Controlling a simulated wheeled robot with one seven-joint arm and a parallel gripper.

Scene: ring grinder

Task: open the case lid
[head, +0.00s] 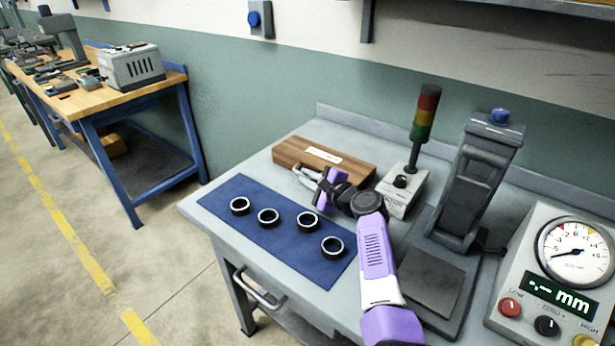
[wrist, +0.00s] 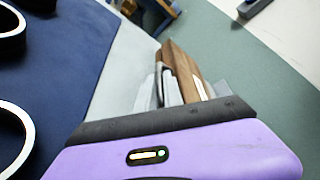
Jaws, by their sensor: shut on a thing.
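The wooden case (head: 345,168) lies at the back of the bench, brown with a white label on top; its lid looks closed. It also shows in the wrist view (wrist: 172,55), past my gripper. A light grey handle (head: 303,177) sits at the case's front side. My gripper (head: 312,182), with purple housing, reaches the front of the case and is shut on this handle. In the wrist view the fingers (wrist: 172,90) show against the case's front. The exact contact is partly hidden by the gripper body.
A blue mat (head: 265,245) with several dark rings (head: 268,216) lies in front of the case. A signal light (head: 424,115) on a grey box stands right of it. A dark press stand (head: 470,185) and a dial gauge (head: 575,250) are further right. The wall is behind.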

